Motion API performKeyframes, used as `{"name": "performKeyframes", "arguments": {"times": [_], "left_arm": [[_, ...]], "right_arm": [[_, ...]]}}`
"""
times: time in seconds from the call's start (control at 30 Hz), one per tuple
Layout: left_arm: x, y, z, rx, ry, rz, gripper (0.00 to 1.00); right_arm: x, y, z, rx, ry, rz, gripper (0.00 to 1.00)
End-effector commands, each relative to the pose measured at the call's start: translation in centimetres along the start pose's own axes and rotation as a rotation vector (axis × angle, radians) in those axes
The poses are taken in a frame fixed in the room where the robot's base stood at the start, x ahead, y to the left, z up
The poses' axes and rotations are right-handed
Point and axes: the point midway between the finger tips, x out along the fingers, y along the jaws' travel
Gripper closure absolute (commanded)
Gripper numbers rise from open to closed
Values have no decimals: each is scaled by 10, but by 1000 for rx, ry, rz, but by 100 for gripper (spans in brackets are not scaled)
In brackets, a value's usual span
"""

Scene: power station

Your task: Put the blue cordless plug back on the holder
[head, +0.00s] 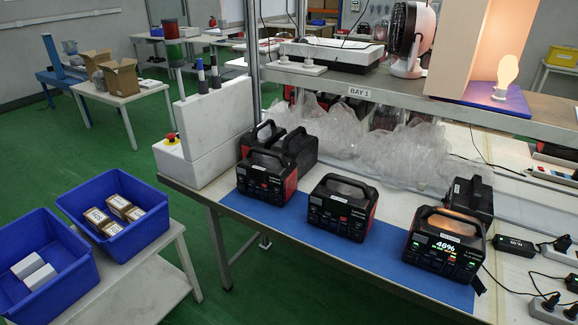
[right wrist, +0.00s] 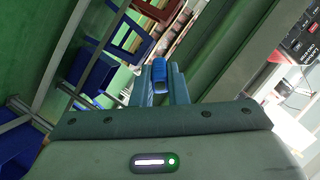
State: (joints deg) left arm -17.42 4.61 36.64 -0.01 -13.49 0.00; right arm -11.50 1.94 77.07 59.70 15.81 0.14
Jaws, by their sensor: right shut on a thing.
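In the right wrist view my right gripper (right wrist: 159,84) is shut on a small blue piece, the blue cordless plug (right wrist: 160,70). The plug sits between the two fingertips, and only its blue end shows. The gripper is off the workbench surface, with green floor and bench legs behind it. Neither gripper shows in the head view. I cannot make out for sure which thing is the holder in either view.
A shelf (head: 340,82) overhangs the bench. Black plugs and strips (head: 548,305) lie at the right. Blue bins (head: 75,247) stand on a low table at left.

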Motion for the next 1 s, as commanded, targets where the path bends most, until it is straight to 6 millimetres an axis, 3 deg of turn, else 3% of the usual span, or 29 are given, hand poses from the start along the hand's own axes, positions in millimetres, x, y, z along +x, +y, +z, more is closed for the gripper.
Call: {"name": "performKeyframes", "arguments": {"times": [0.4, 1.0], "left_arm": [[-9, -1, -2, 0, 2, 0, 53], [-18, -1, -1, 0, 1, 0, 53]], "right_arm": [[-27, 64, 47, -229, -183, 79, 100], [-86, 155, 98, -504, -448, 186, 100]]}}
